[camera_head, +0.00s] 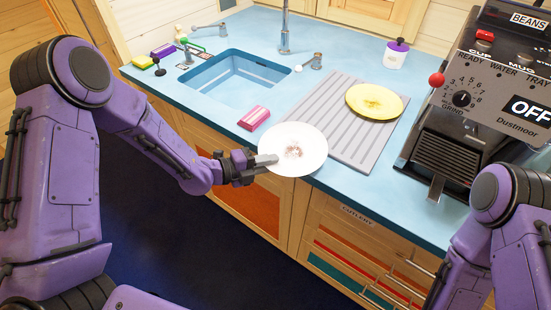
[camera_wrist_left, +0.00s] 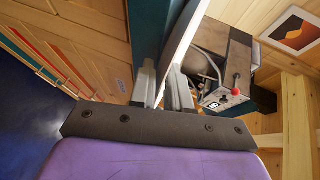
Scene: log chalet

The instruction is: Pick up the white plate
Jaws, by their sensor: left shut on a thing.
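The white plate (camera_head: 301,141) shows in the head view at the counter's front edge, with a reddish-brown smudge at its middle. My left gripper (camera_head: 266,160) is shut on the plate's left rim. In the left wrist view the plate (camera_wrist_left: 185,30) is seen edge-on between the two fingers of my left gripper (camera_wrist_left: 162,88). I cannot tell whether the plate touches the counter. My right arm shows at the lower right of the head view, but its gripper is out of frame.
A yellow plate (camera_head: 374,101) lies on a grey drying mat (camera_head: 335,130). A pink sponge (camera_head: 254,118) lies left of the white plate, near the blue sink (camera_head: 232,76). A grinder machine (camera_head: 455,130) stands at the right. Drawers are below the counter.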

